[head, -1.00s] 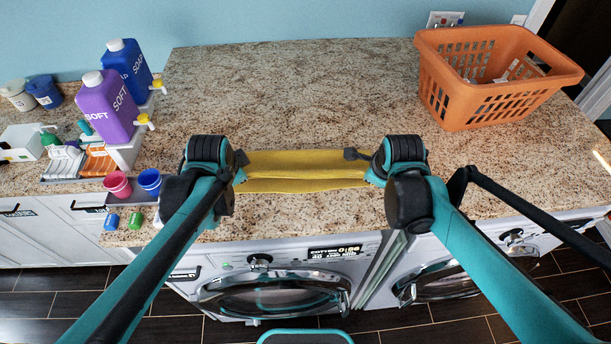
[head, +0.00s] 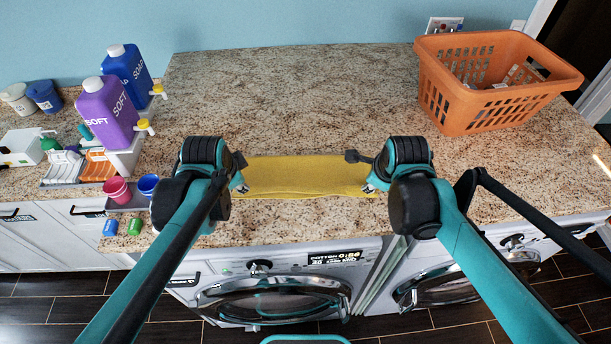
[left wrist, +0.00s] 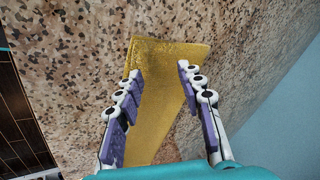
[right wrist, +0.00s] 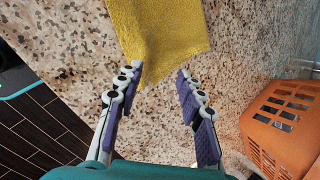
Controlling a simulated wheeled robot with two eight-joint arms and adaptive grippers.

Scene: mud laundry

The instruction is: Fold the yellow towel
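The yellow towel (head: 305,175) lies on the granite counter as a narrow band, its long side running left to right between my grippers. In the left wrist view the towel (left wrist: 165,95) passes between the spread fingers of my left gripper (left wrist: 160,75), which is open at the towel's left end. In the right wrist view a towel corner (right wrist: 160,30) lies just beyond the fingertips of my right gripper (right wrist: 160,72), which is open and empty. Parts of both towel ends are hidden behind my arms in the head view.
An orange basket (head: 480,110) stands at the back right. Purple (head: 105,112) and blue (head: 130,72) bottles, pink (head: 116,189) and blue cups stand at the left. The counter (head: 290,95) behind the towel is clear. Washing machines (head: 275,300) are below the front edge.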

